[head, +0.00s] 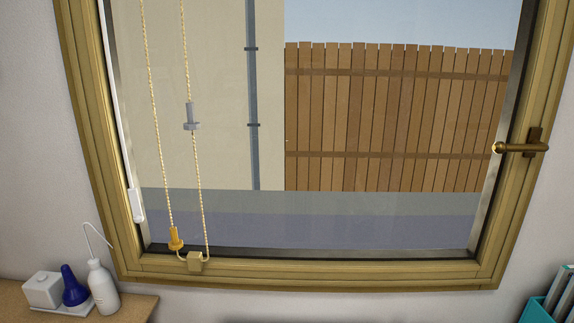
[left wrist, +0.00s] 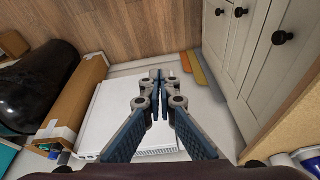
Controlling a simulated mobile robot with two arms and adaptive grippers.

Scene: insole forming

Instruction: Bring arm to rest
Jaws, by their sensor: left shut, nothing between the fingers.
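My left gripper (left wrist: 156,95) shows in the left wrist view with its two blue-and-grey fingers together, shut and empty. It hangs above a white flat box-like surface (left wrist: 105,115), apart from any object as far as I can tell. Neither gripper shows in the head view, and my right gripper is in neither view.
A window frame (head: 300,272) with a brass handle (head: 522,148) and beaded cords (head: 152,110) fills the head view. A shelf (head: 135,305) at lower left holds a white bottle (head: 103,288). The left wrist view shows cabinet doors (left wrist: 240,50), a cardboard box (left wrist: 75,97) and wooden floor (left wrist: 135,30).

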